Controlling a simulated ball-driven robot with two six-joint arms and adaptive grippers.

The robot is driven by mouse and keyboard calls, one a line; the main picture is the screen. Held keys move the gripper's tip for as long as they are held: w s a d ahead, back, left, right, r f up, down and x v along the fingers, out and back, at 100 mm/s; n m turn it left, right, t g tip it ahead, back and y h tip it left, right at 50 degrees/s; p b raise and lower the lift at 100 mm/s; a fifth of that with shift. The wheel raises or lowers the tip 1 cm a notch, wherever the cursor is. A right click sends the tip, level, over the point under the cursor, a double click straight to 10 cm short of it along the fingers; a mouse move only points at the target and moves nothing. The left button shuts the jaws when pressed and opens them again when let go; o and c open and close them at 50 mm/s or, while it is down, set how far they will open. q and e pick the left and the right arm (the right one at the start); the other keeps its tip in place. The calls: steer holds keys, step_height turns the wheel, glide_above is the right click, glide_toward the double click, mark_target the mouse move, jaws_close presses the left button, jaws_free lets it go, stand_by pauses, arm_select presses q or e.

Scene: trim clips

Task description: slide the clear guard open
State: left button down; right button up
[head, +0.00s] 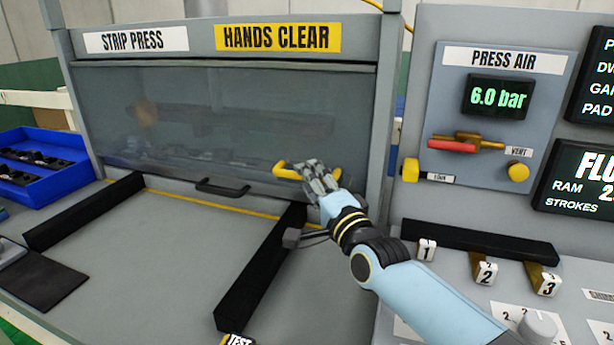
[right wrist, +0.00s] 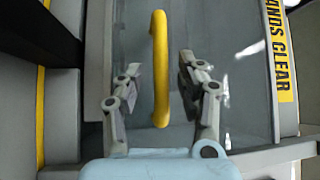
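The clear guard (head: 230,120) is a see-through panel across the front of the strip press, and it is down. A yellow handle (head: 287,172) sits at its lower right, and a black handle (head: 222,187) at its lower middle. My right gripper (head: 318,170) is at the yellow handle and covers part of it. In the right wrist view the yellow handle (right wrist: 160,70) stands between the two spread fingers (right wrist: 158,85), with gaps on both sides. My left gripper is not in view.
Two black rails (head: 262,265) lie on the grey bed in front of the guard. A blue tray (head: 40,190) with dark parts stands at the left. The press air panel (head: 500,120) with its red lever (head: 452,146) and numbered switches (head: 485,272) are at the right.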

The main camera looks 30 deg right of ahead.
steer(key=shift+w+r, duration=0.1)
steer(key=shift+w, duration=0.7)
jaws_close()
